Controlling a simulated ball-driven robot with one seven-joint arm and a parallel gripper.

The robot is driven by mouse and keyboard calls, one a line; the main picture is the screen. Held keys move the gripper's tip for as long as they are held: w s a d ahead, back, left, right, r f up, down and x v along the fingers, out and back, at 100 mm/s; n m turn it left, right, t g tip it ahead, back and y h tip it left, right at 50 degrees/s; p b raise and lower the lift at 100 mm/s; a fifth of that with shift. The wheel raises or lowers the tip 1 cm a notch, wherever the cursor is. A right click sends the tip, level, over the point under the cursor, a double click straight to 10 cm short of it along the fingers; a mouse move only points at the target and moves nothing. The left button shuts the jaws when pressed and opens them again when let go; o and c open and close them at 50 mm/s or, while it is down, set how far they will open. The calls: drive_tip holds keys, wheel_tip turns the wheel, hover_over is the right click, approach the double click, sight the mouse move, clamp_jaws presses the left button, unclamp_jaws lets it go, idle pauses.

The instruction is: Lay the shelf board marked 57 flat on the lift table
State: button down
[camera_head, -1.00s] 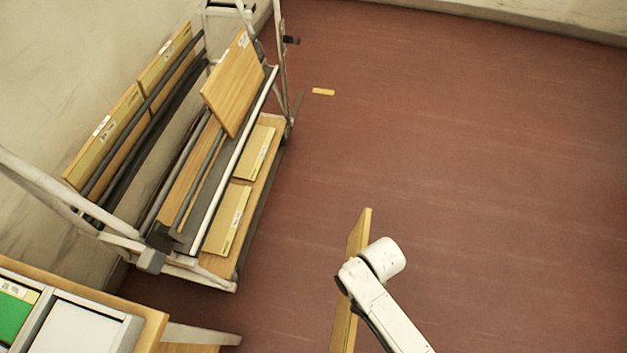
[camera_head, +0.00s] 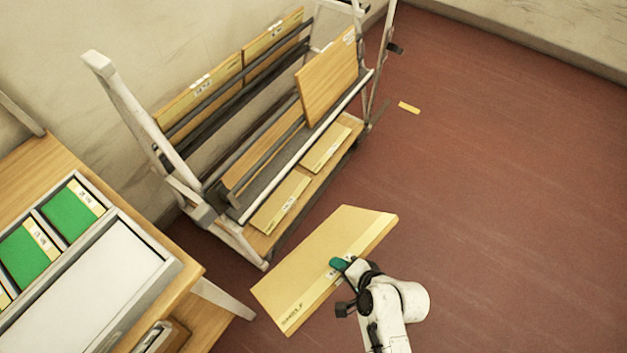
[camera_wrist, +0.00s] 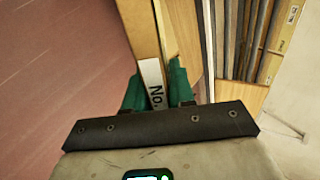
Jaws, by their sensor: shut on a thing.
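My gripper (camera_head: 340,265) is shut on the edge of a pale wooden board (camera_head: 318,252) and holds it tilted above the red floor. The board has the word SHELF near its lower left corner, and a white label lies beside the green fingers. In the wrist view, the gripper (camera_wrist: 157,90) has a green finger on each side of the board (camera_wrist: 143,32). The label there reads "No."; the number is hidden by my gripper. I cannot make out a lift table in these views.
A white-framed rack (camera_head: 240,225) with several boards stands against the wall, just beyond the held board. A yellow strip (camera_head: 409,107) lies on the floor. The floor at right is clear.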

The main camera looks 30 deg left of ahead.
drive_tip(key=w+a+r+m+t+y, duration=0.2)
drive_tip(key=a+r, duration=0.4)
drive_tip(key=r, duration=0.5)
drive_tip(key=w+a+r+m+t+y+b, duration=0.1)
drive_tip(key=w+a+r+t, duration=0.4)
drive_tip(key=r, duration=0.5)
drive_tip(key=a+m+t+y, duration=0.1)
drive_tip(key=y, duration=0.1)
drive_tip(key=shift+r+t+y, duration=0.3)
drive_tip(key=shift+r+y, duration=0.05)
drive_tip(key=shift+y, duration=0.05)
